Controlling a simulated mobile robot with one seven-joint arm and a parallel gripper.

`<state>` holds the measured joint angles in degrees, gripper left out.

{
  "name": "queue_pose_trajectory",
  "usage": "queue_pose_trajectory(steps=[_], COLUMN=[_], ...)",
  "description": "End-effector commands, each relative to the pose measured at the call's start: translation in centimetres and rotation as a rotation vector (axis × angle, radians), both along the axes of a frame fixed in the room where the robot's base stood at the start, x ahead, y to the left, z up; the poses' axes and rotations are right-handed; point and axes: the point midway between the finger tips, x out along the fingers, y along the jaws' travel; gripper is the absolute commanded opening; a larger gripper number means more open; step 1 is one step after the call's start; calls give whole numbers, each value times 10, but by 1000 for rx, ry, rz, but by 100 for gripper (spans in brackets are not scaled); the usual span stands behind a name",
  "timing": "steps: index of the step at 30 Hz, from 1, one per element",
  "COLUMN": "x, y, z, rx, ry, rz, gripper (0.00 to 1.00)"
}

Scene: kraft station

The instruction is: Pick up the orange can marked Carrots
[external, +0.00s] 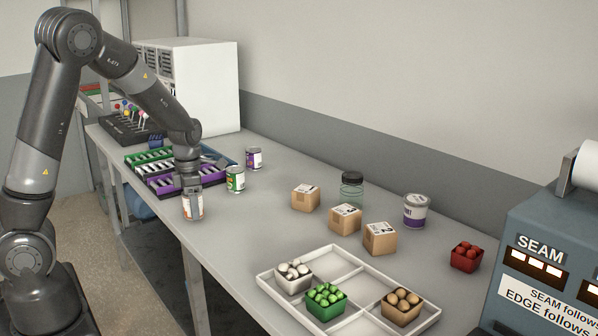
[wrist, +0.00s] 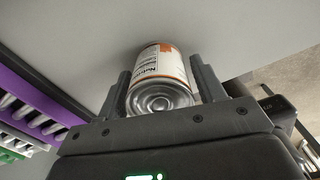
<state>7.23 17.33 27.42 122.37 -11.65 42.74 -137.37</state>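A can with a white label and orange bands (external: 193,207) is below my gripper (external: 191,190), near the table's front edge in the external view. In the wrist view the can (wrist: 162,72) lies between the two fingers of my gripper (wrist: 166,82), its metal end facing the camera. The fingers are close to its sides. I cannot tell whether they press on it or whether it is lifted. The word Carrots is not readable.
A green-labelled can (external: 235,179) and a purple-labelled can (external: 254,158) stand right of my gripper. Purple and green trays (external: 172,184) lie behind it. Cardboard boxes (external: 344,219), a paint can (external: 416,211) and a white divided tray (external: 330,262) are farther right.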

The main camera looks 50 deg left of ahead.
Motion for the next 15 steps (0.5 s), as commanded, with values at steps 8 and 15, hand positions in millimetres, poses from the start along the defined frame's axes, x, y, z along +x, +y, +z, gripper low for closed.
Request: queue_pose_trajectory(steps=[8,15], x=[0,0], y=[0,0], z=[0,0], rx=[0,0], ry=[0,0], rz=[0,0], gripper=[40,24])
